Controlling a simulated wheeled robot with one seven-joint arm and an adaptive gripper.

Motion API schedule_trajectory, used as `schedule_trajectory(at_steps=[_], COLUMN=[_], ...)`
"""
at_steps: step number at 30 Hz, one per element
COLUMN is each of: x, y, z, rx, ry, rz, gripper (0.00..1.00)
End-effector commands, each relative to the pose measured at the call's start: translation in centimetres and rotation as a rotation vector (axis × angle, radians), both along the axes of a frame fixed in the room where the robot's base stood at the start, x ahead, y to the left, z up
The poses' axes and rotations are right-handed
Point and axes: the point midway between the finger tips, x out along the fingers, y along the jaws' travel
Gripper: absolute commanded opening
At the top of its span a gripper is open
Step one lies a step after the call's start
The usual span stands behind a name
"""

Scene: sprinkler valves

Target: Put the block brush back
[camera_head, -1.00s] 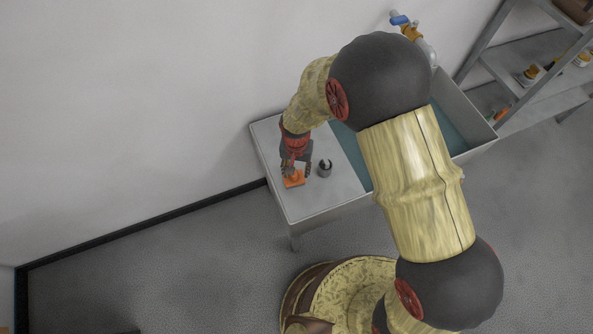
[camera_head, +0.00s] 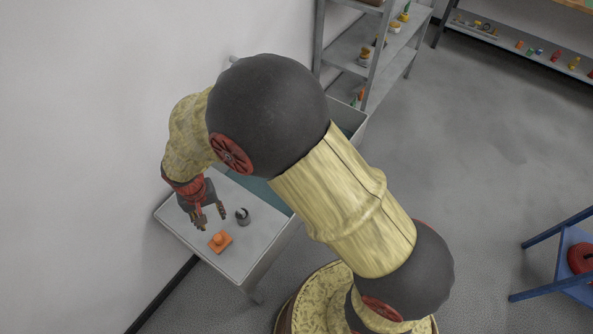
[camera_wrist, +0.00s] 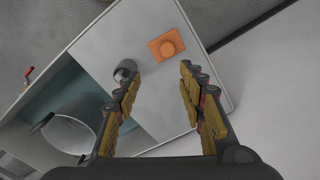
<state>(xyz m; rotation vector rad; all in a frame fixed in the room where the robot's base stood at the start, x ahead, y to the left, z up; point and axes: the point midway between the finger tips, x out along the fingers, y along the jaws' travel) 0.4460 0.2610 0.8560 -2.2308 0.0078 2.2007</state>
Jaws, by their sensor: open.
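The orange block with a round knob on top, which looks like the block brush (camera_head: 220,241), lies flat on the grey side board of the sink unit (camera_head: 262,245). It also shows in the wrist view (camera_wrist: 167,45), ahead of the fingertips and apart from them. My gripper (camera_head: 212,219) is open and empty, above the board and a little to the wall side of the block. In the wrist view its two fingers (camera_wrist: 160,76) stand well apart with bare board between them.
A small dark grey cup-like cylinder (camera_head: 242,216) stands on the board close to the block and my gripper. The teal basin (camera_wrist: 62,95) adjoins the board. A metal shelf (camera_head: 345,55) stands beyond, and a blue stand (camera_head: 572,262) is at the right. The wall is close behind the board.

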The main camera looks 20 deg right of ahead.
Motion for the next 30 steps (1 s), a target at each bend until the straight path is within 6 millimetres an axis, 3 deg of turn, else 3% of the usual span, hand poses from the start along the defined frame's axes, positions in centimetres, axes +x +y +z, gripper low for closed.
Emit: schedule_trajectory(at_steps=[3,8,12,15,18,22,27,30], x=[1.1,0.9,-1.2,-3.5,-6.3,-10.1,-13.6,-14.6], y=[-2.7,-8.4,-13.5,-17.0,-20.1,-23.2,-25.4,-25.9], z=[5.4,13.8,20.0,23.6,26.5,29.0,30.3,30.5], rx=[0.028,0.057,0.066,0.064,0.054,0.033,0.006,-0.003], ry=[-0.051,-0.138,-0.217,-0.275,-0.335,-0.404,-0.459,-0.474], rz=[-0.008,-0.008,-0.006,-0.005,-0.004,0.0,0.004,0.007], gripper=[0.4,0.4,0.4,0.4,0.4,0.4,0.4,0.4])
